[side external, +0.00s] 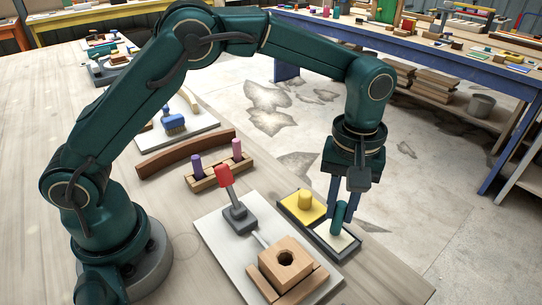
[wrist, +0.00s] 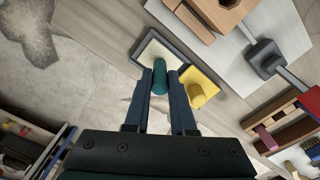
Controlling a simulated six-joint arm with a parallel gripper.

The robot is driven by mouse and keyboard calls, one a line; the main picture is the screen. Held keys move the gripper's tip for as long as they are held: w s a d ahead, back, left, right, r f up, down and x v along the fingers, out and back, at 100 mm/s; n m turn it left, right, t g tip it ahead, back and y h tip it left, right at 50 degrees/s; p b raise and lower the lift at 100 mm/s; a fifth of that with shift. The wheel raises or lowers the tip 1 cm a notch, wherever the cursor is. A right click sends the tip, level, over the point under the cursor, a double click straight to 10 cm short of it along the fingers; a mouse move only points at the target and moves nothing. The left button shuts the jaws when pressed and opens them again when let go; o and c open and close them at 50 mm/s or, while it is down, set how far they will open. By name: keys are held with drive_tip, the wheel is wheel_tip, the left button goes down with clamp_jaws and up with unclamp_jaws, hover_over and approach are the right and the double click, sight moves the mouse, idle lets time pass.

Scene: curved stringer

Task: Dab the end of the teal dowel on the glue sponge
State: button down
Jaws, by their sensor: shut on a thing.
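The teal dowel (side external: 338,217) is upright between the fingertips of my gripper (side external: 342,208), which is shut on it. The dowel also shows in the wrist view (wrist: 159,80), between the two blue fingers (wrist: 160,72). Its lower end is over a cream pad in a dark-rimmed tray (side external: 347,242), which looks like the glue sponge; the pad also shows in the wrist view (wrist: 153,47). I cannot tell whether the dowel's end touches the pad. The fingers hide part of the dowel.
A yellow plate with a yellow knob (side external: 305,201) lies right beside the pad's tray. A grey board holds a wooden block with a hole (side external: 286,260) and a red-handled tool (side external: 224,176). A rack with purple and pink pegs (side external: 216,172) stands behind. The table edge is close.

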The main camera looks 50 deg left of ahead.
sight(342, 202)
drive_tip(key=shift+f, duration=0.45)
idle(1.1)
drive_tip(key=shift+r, duration=0.1)
drive_tip(key=shift+r, duration=3.5)
drive_tip(key=shift+w+a, duration=0.15)
drive_tip(key=s+a+r+m, duration=0.2)
drive_tip(key=s+a+m, duration=0.1)
drive_tip(key=a, duration=0.5)
drive_tip(key=s+a+r+m, duration=0.3)
drive_tip(key=s+a, duration=0.1)
drive_tip(key=a, duration=0.5)
drive_tip(key=shift+m, duration=0.4)
